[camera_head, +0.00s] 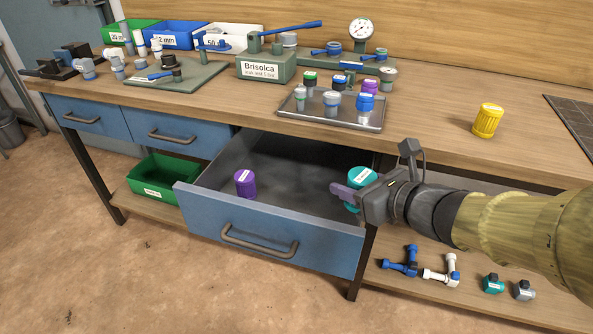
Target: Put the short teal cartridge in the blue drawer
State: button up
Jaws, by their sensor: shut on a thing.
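The short teal cartridge (362,177) has a white label on top. My gripper (352,193) is shut on it, at the right end of the open blue drawer (268,231). The gripper and arm hide part of the cartridge. I cannot tell whether it touches the drawer floor or hangs above it. The drawer is pulled out from under the bench, and a purple cartridge (245,184) stands in it at the left.
A metal tray (345,122) with fittings and a yellow cartridge (487,121) stand on the bench. Valves (400,262) lie on the lower shelf. A green bin (166,179) is left of the drawer. The drawer's middle is clear.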

jog(key=w+a+f+t+y+p, duration=0.1)
jog(key=w+a+p, duration=0.5)
jog(key=w, duration=0.3)
jog(key=w+a+f+t+y+p, duration=0.1)
jog(key=w+a+t+p, duration=0.1)
jog(key=w+a+p, duration=0.55)
jog(key=w+f+b, duration=0.1)
jog(key=f, duration=0.2)
jog(key=w+f+b, duration=0.1)
jog(key=f, duration=0.4)
jog(key=shift+w+f+b, duration=0.3)
jog(key=shift+w+b, duration=0.1)
jog(key=shift+w+a+f, duration=0.1)
jog(key=shift+f, duration=0.2)
